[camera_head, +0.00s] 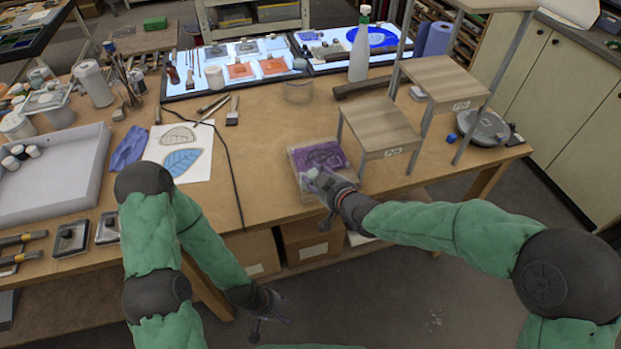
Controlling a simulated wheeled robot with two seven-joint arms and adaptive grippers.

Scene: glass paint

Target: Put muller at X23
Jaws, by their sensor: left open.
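A clear slab with a purple paint patch (324,155) lies near the table's front edge. My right gripper (322,186) is at the slab's front part. A small pale, glassy shape (311,175) shows at its fingertips; it may be the muller, but I cannot tell, nor whether the fingers are closed on it. Stepped wooden stands, one low (380,122) and one higher (443,77), stand right of the slab. They carry small labels too blurred to read; I cannot make out X23. My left gripper (268,318) is open and empty, below and in front of the table edge.
A white bottle (360,50) stands by the lit panels at the back. A leaf drawing (183,160), a blue-purple cloth (129,147) and a grey tray (60,178) lie left. Bare tabletop lies left of the slab.

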